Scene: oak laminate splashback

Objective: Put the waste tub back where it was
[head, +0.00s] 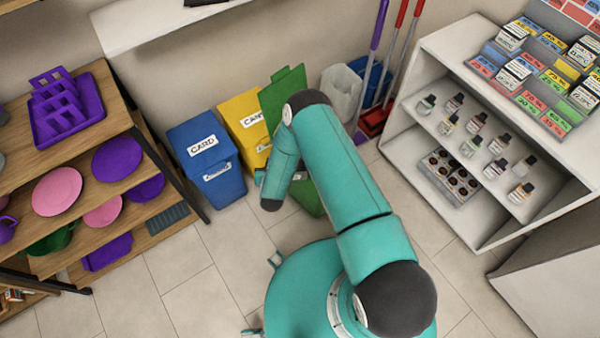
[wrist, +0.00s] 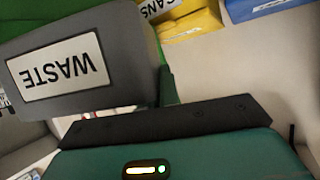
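The waste tub (wrist: 75,65) is dark grey with a white WASTE label. It fills the upper left of the wrist view, with the lettering upside down. My gripper (wrist: 168,90) shows at the bottom of the wrist view as a teal body with a black bar. One dark green finger stands close against the tub's right end. The other finger is hidden, so I cannot tell whether the tub is gripped. In the head view my arm hides the gripper.
A blue CARD bin (head: 207,160), a yellow CANS bin (head: 243,125) and a green bin (head: 288,92) line the wall, the green one partly behind my arm. Shelves (head: 135,150) stand left, a white display unit (head: 405,140) right. Brooms (head: 395,60) lean behind. Floor ahead is clear.

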